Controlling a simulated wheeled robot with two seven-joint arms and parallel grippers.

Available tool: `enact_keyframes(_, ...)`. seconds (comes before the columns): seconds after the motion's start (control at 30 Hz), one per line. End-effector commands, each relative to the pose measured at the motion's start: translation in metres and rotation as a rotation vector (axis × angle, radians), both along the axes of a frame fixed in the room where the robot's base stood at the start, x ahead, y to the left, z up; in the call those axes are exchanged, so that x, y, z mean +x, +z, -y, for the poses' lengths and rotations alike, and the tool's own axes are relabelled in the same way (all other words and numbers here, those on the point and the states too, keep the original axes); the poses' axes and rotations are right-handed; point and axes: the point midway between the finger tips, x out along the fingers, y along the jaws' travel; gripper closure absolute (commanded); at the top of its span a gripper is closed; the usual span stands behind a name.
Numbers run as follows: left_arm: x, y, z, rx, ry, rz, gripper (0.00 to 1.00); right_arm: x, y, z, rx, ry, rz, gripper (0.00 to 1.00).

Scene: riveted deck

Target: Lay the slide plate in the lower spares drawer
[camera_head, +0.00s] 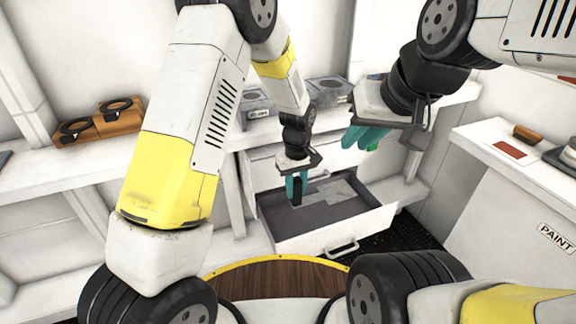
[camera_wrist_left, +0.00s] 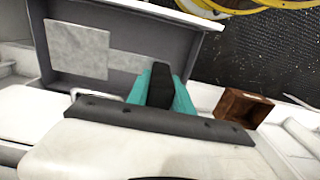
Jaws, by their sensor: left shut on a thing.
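The lower spares drawer (camera_head: 335,238) is pulled open below the shelf. Its grey inside also shows in the left wrist view (camera_wrist_left: 125,82). My left gripper (camera_head: 297,187) points down over the left part of the drawer and is shut on a narrow dark piece, apparently the slide plate (camera_wrist_left: 161,84), standing on edge between the teal fingers. Whether its lower end touches the drawer floor I cannot tell. Two flat light-grey patches (camera_wrist_left: 78,48) lie on the drawer floor. My right gripper (camera_head: 365,138) hangs above and right of the drawer; its finger gap is unclear.
The shelf behind carries an orange-brown holder (camera_head: 98,124) with black rings and grey blocks (camera_head: 258,106). A white cabinet marked PAINT (camera_head: 555,237) stands at right. A brown box (camera_wrist_left: 243,106) and yellow hose (camera_wrist_left: 235,8) show in the left wrist view.

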Motion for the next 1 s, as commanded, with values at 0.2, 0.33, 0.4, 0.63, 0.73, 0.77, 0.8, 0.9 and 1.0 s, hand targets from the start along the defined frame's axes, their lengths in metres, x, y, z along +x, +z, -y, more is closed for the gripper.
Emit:
enact_keyframes(0.2, 0.0, 0.0, 0.0, -0.001, 0.0, 0.0, 1.0, 0.0, 0.0, 0.0, 0.0, 0.0, 0.0, 0.81)
enact_keyframes(0.33, 0.0, -0.001, 0.0, 0.0, 0.0, 0.0, 1.0, 0.0, 0.0, 0.0, 0.0, 0.0, 0.0, 0.81)
enact_keyframes(0.4, -0.001, -0.003, 0.0, 0.0, 0.0, -0.001, 1.0, 0.0, 0.0, 0.0, 0.0, 0.0, 0.0, 0.81)
enact_keyframes(0.63, -0.001, -0.022, 0.0, 0.001, 0.0, -0.003, 1.0, 0.0, 0.0, 0.0, 0.0, 0.0, 0.0, 0.81)
enact_keyframes(0.73, -0.001, -0.032, 0.0, 0.0, 0.0, -0.002, 1.0, 0.0, 0.0, 0.0, 0.0, 0.0, 0.0, 0.81)
enact_keyframes(0.77, -0.001, -0.036, 0.0, 0.0, 0.0, -0.002, 1.0, 0.0, 0.0, 0.0, 0.0, 0.0, 0.0, 0.81)
enact_keyframes(0.8, -0.001, -0.039, 0.0, 0.0, 0.0, -0.002, 1.0, 0.0, 0.0, 0.0, 0.0, 0.0, 0.0, 0.81)
enact_keyframes(0.9, -0.001, -0.05, 0.0, 0.0, 0.0, -0.002, 1.0, 0.0, 0.0, 0.0, 0.0, 0.0, 0.0, 0.81)
enact_keyframes(1.0, -0.001, -0.059, 0.0, 0.001, 0.0, -0.001, 1.0, 0.0, 0.0, 0.0, 0.0, 0.0, 0.0, 0.81)
